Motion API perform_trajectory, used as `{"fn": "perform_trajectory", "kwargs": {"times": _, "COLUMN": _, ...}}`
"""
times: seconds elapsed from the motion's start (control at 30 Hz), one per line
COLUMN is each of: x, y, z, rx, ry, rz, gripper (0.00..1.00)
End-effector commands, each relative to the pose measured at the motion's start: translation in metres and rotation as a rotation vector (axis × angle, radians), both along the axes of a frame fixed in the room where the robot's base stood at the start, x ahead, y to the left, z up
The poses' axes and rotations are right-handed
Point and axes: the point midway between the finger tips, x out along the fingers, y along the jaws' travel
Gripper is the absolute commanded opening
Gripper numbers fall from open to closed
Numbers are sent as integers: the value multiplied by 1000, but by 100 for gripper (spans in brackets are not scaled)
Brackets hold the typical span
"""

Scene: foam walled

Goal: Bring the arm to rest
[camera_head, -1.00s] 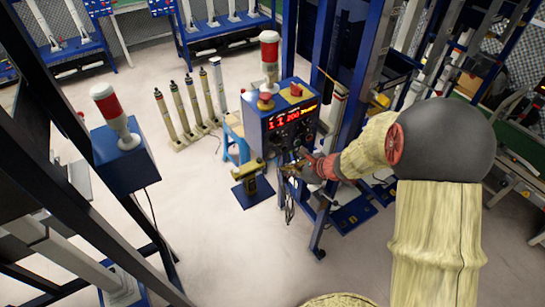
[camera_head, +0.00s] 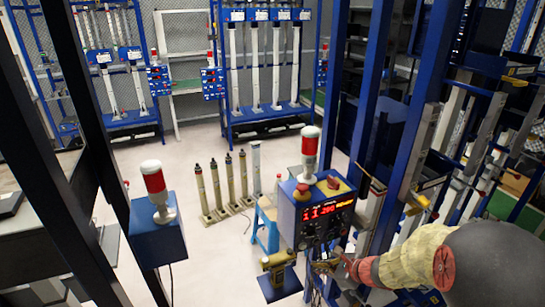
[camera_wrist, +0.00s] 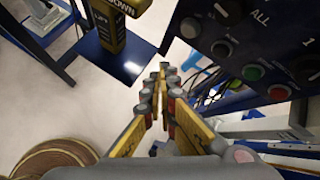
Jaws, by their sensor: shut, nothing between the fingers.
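My gripper (camera_wrist: 162,80) is shut and empty in the wrist view, its two yellow and grey fingers meeting at the tips. In the head view my arm comes in from the lower right, and my gripper (camera_head: 328,266) is small and partly unclear just below the blue control box (camera_head: 318,218). The box has a red lit display, and its panel with knobs and buttons also shows close at the right of the wrist view (camera_wrist: 255,45). The fingers appear apart from the panel.
A yellow post on a blue base (camera_head: 279,276) stands left of my gripper. A blue stool (camera_head: 266,228) and several upright posts (camera_head: 240,180) stand behind. A blue box with a red-white lamp (camera_head: 158,240) is at left. Blue frame uprights (camera_head: 405,130) rise at right. Pale floor is open between.

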Motion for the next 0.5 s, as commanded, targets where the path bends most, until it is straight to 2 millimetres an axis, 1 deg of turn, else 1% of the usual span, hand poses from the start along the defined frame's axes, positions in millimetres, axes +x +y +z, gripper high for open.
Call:
{"fn": "perform_trajectory", "kwargs": {"times": 0.07, "x": -6, "y": 5, "z": -2, "rx": -26, "ry": -13, "rz": 64, "gripper": 0}}
{"fn": "perform_trajectory", "kwargs": {"times": 0.17, "x": -34, "y": 19, "z": -13, "rx": -81, "ry": -7, "rz": 218, "gripper": 0}}
{"fn": "perform_trajectory", "kwargs": {"times": 0.2, "x": -48, "y": 25, "z": -14, "rx": -112, "ry": -8, "rz": 299, "gripper": 0}}
{"fn": "perform_trajectory", "kwargs": {"times": 0.23, "x": -58, "y": 29, "z": -12, "rx": -138, "ry": -15, "rz": 364, "gripper": 0}}
{"fn": "perform_trajectory", "kwargs": {"times": 0.37, "x": -106, "y": 42, "z": 14, "rx": -287, "ry": -70, "rz": 682, "gripper": 0}}
{"fn": "perform_trajectory", "kwargs": {"times": 0.43, "x": -132, "y": 46, "z": 33, "rx": -379, "ry": -105, "rz": 858, "gripper": 0}}
{"fn": "perform_trajectory", "kwargs": {"times": 0.5, "x": -159, "y": 46, "z": 52, "rx": -480, "ry": -138, "rz": 1031, "gripper": 0}}
